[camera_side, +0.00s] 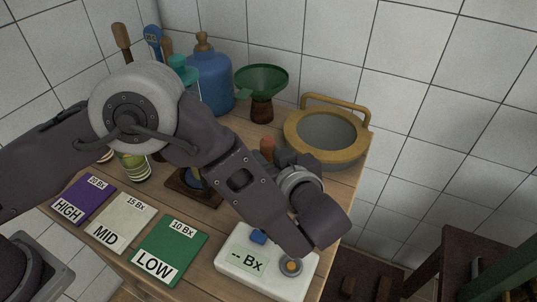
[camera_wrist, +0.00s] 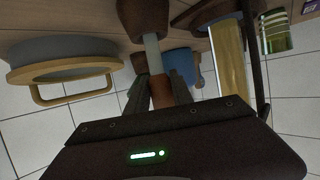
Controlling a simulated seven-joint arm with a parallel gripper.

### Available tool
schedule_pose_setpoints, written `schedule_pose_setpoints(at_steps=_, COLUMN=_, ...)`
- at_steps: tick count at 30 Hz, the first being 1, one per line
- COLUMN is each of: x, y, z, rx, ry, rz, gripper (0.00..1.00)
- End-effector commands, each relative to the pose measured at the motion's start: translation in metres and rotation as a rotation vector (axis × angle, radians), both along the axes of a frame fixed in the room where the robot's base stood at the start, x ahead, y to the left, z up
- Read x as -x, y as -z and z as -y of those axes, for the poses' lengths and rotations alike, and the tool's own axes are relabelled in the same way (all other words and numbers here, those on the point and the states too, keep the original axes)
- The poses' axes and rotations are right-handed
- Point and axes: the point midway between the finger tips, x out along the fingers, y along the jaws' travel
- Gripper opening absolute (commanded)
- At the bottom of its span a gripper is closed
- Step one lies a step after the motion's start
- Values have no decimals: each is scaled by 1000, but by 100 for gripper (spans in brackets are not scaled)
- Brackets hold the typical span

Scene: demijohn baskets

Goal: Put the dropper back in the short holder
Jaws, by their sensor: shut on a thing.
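The dropper has a rust-brown bulb and a pale glass stem. In the wrist view my gripper (camera_wrist: 161,90) is shut on the bulb of the dropper (camera_wrist: 161,92). The stem runs from the bulb to a short dark-brown holder (camera_wrist: 143,15), where its far end is hidden; I cannot tell how deep it sits. The wrist view is upside down, with the table at the top. In the side view the bulb (camera_side: 267,146) shows beside my gripper (camera_side: 284,158), and my arm hides the holder and the stem.
A yellow-rimmed strainer (camera_side: 346,153), a green funnel (camera_side: 263,78) on a brown stand and a blue jug (camera_side: 208,82) stand at the back. A tall yellowish cylinder (camera_wrist: 232,60) is near the holder in the wrist view. A white meter (camera_side: 232,271) and coloured cards lie in front.

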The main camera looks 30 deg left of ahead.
Motion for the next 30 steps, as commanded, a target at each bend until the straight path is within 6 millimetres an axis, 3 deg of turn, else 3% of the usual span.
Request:
schedule_pose_setpoints(at_steps=7, x=0, y=3, z=0, rx=-1, ry=0, rz=-1, gripper=0)
schedule_pose_setpoints(at_steps=8, x=0, y=3, z=0, rx=0, ry=1, rz=0, gripper=34)
schedule_pose_setpoints(at_steps=10, x=0, y=2, z=0, rx=0, ry=1, rz=0, gripper=47)
schedule_pose_setpoints(at_steps=11, x=0, y=2, z=0, rx=0, ry=1, rz=0, gripper=50)
schedule_pose_setpoints(at_steps=21, x=1, y=-2, z=1, rx=1, ry=1, rz=1, gripper=50)
schedule_pose_setpoints(at_steps=30, x=50, y=-31, z=53, rx=3, ry=4, rz=1, gripper=50)
